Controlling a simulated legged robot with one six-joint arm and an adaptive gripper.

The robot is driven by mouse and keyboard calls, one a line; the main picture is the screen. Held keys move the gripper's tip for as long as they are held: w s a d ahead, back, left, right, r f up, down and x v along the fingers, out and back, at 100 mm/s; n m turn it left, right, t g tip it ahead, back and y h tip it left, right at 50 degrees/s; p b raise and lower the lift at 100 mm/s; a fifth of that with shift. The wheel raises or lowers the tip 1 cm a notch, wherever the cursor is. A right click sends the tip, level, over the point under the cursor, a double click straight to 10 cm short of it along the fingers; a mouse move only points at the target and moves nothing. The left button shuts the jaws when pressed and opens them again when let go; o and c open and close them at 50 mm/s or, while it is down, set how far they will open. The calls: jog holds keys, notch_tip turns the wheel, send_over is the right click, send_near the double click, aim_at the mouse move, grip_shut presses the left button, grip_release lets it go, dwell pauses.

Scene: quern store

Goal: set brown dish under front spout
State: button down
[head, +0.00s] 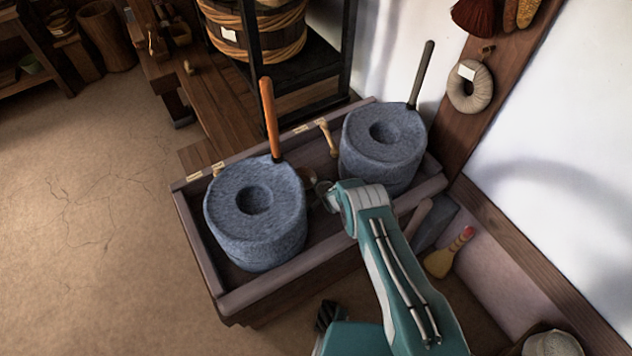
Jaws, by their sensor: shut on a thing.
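My gripper (322,192) is low inside the wooden trough, between the two grey millstones, and mostly hidden by my own wrist. It is shut on a small brownish round thing (308,176), which looks like the brown dish; only part of it shows. The front millstone (254,238) has an orange handle and stands just left of my gripper. The rear millstone (383,165) has a dark grey handle and stands to the right. A light wooden spout-like piece (328,139) rises at the trough's far edge. I cannot make out a front spout clearly.
The trough's wooden rim (290,283) surrounds both stones, leaving a narrow gap between them. A black metal rack (305,66) with a rope-bound tub (257,28) stands behind. A yellow brush (447,256) lies right of my arm. The floor at left is clear.

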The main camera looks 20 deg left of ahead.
jog(key=c, duration=1.1)
grip_release()
jog(key=shift+v, duration=6.05)
jog(key=shift+d, duration=0.1)
